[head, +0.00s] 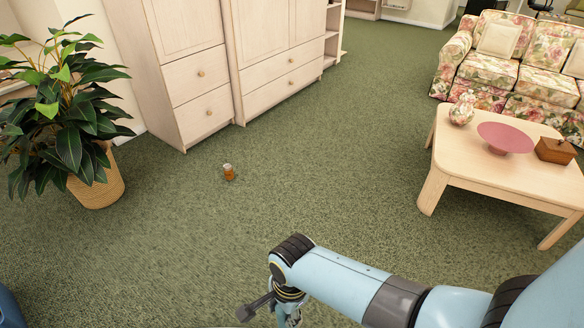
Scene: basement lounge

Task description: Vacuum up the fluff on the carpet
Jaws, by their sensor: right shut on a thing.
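My right gripper (288,309) is at the bottom edge, pointing down, with the arm coming in from the right. It is shut on a dark grey thing (256,307) that sticks out to its left. Most of that thing is cut off by the picture's edge, so I cannot tell whether it is part of a vacuum. The green carpet (310,190) spreads across the floor. I cannot make out any fluff on it. My left gripper is not in view.
A potted plant (97,185) is at left, pale cabinets (205,100) behind. A coffee table (480,170) with a vase, pink bowl and wooden box stands at right, before a floral sofa (490,65).

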